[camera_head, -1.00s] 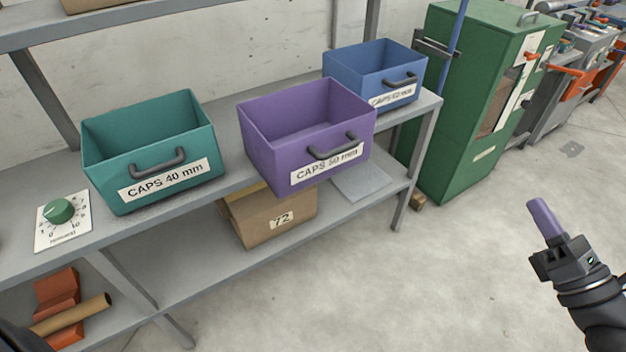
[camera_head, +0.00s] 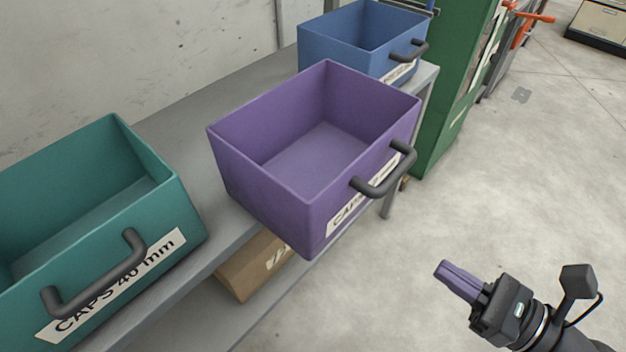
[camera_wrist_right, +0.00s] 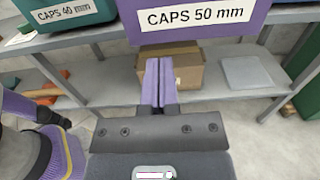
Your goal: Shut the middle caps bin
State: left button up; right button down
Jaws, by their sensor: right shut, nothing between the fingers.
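The middle caps bin is the purple bin (camera_head: 262,190), with a dark handle and a label on its front. It is pulled forward, its front overhanging the grey shelf edge, and it looks empty. Its label reads CAPS 50 mm in the right wrist view (camera_wrist_right: 196,16). My right gripper (camera_head: 442,270) is shut and empty, in front of the bin and lower right of its handle (camera_head: 386,178), apart from it. In the right wrist view its purple fingers (camera_wrist_right: 158,62) are together, pointing below the bin's label. My left gripper is not in the head view.
A teal CAPS 40 mm bin (camera_head: 178,222) stands to the left and a blue bin (camera_head: 335,49) to the right on the shelf (camera_head: 150,108). A cardboard box (camera_head: 245,272) lies on the lower shelf. A green cabinet (camera_head: 458,70) stands beyond. The floor in front is clear.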

send_near(345, 204)
jog(key=p+x, duration=0.1)
jog(key=x, duration=0.5)
jog(key=shift+w+a, duration=0.3)
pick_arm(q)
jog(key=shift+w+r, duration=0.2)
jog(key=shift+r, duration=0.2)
pick_arm(e)
jog(key=shift+w+a, duration=0.2)
jog(key=shift+a, duration=0.05)
jog(key=shift+a, duration=0.1)
